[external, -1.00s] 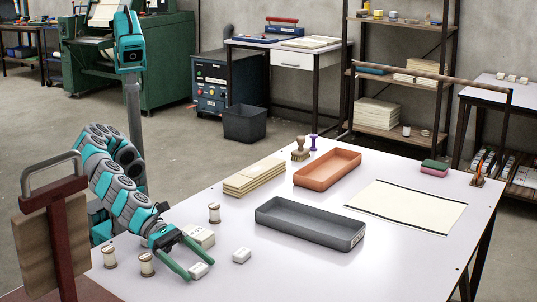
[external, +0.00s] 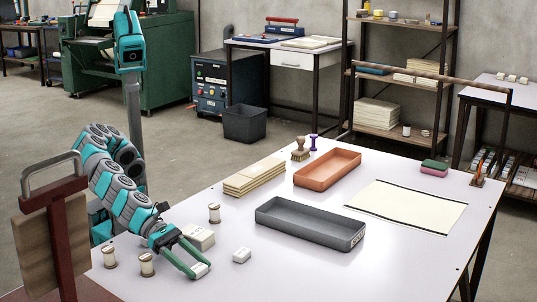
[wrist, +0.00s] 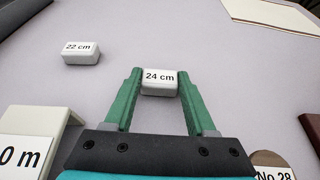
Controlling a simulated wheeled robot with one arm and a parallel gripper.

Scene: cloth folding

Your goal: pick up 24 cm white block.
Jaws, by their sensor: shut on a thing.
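The small white block labelled "24 cm" (wrist: 160,82) sits between the green fingertips of my gripper (wrist: 159,80) in the wrist view. In the external view the block (external: 200,270) shows at the fingertips of my gripper (external: 198,268), low over the table's near left part. My gripper is shut on the block, one finger on each side. The block looks level; I cannot tell whether it still touches the table.
A second white block labelled "22 cm" (wrist: 81,52) lies nearby, also seen externally (external: 241,255). Thread spools (external: 147,264) and a cream box (external: 199,237) stand close to my arm. A grey tray (external: 310,238) and an orange tray (external: 327,181) lie farther right. The table front is clear.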

